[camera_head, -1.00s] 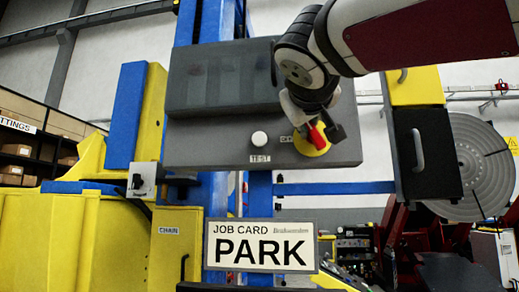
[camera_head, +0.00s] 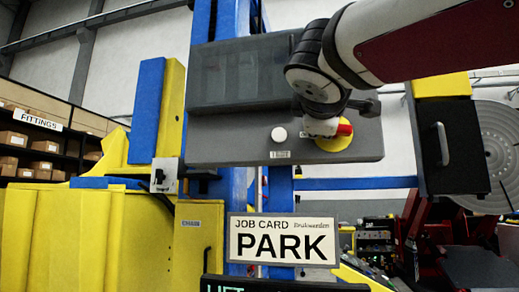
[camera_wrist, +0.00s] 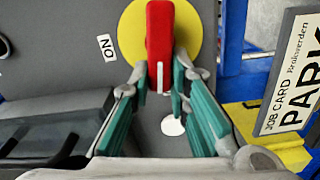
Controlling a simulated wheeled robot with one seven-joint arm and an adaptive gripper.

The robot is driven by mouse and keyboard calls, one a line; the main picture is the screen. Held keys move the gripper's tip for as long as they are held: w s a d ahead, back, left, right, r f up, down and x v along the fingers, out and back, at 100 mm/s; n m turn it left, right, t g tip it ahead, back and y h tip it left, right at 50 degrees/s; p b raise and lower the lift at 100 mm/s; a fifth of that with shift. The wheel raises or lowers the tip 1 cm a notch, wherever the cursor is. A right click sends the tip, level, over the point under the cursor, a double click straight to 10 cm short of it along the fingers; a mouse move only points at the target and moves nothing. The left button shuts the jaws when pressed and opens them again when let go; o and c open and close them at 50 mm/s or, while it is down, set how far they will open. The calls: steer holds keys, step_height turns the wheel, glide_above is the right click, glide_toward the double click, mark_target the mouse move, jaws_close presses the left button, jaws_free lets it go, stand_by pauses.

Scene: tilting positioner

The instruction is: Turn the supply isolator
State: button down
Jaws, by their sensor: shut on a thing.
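The supply isolator is a red handle (camera_head: 345,129) on a round yellow plate (camera_head: 333,144), on the grey panel box. In the wrist view the red handle (camera_wrist: 160,30) lies across the yellow plate (camera_wrist: 187,28), its white-marked end toward the round white button. My gripper (camera_wrist: 160,88) is shut on this end, one finger on each side. In the head view my gripper (camera_head: 322,127) reaches the handle from its left, and the wrist hides part of the plate. An "ON" label (camera_wrist: 107,47) shows beside the plate in the wrist view, clear of the handle's marked end.
A white button (camera_head: 279,134) with a TEST label (camera_head: 280,155) sits left of the isolator. A job card reading PARK (camera_head: 282,240) is below the panel box (camera_head: 230,150). A dark cabinet with a handle (camera_head: 442,145) stands to the right, close to my arm.

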steer(key=shift+f+n, duration=0.2)
steer(key=shift+n, duration=0.7)
steer(key=c, duration=1.5)
jaws_free()
steer(key=v, duration=1.2)
steer(key=shift+f, duration=0.1)
